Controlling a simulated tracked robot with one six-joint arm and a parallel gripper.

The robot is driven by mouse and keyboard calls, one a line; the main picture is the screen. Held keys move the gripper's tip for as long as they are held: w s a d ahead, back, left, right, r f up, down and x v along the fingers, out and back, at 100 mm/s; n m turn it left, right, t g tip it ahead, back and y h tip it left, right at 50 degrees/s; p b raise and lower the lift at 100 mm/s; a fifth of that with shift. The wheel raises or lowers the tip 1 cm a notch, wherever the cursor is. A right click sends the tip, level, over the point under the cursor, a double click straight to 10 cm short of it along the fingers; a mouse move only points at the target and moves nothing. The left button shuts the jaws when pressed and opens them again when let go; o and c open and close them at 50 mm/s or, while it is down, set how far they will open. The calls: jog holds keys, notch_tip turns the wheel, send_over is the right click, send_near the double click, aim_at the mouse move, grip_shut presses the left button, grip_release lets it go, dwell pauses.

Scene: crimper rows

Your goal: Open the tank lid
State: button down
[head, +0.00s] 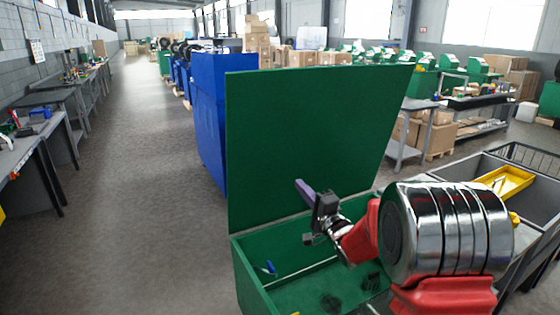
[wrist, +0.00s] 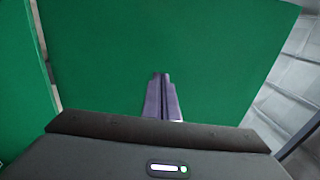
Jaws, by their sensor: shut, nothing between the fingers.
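The green tank's lid (head: 300,130) stands raised, close to upright, at the back of the green tank (head: 250,275) in the head view. The tank's inside shows, with a small blue item (head: 270,267) and dark round patches on its floor. My gripper (head: 302,186) is shut and empty, in front of the lid's inner face. In the wrist view the closed fingers (wrist: 163,78) point at the green lid panel (wrist: 200,40), which fills most of the picture. I cannot tell whether the fingertips touch it.
Blue bins (head: 208,110) stand behind the lid on the left. Grey workbenches (head: 40,140) line the left wall, with open floor (head: 130,200) between. At right are a grey container with a yellow tray (head: 505,181), a grey table (head: 415,104) and cardboard boxes.

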aim_at(276, 154)
jog(key=shift+s+a+r, duration=0.2)
jog(key=shift+a+r, duration=0.05)
jog(key=shift+r, duration=0.4)
jog(key=x, duration=1.4)
jog(key=shift+r, duration=0.3)
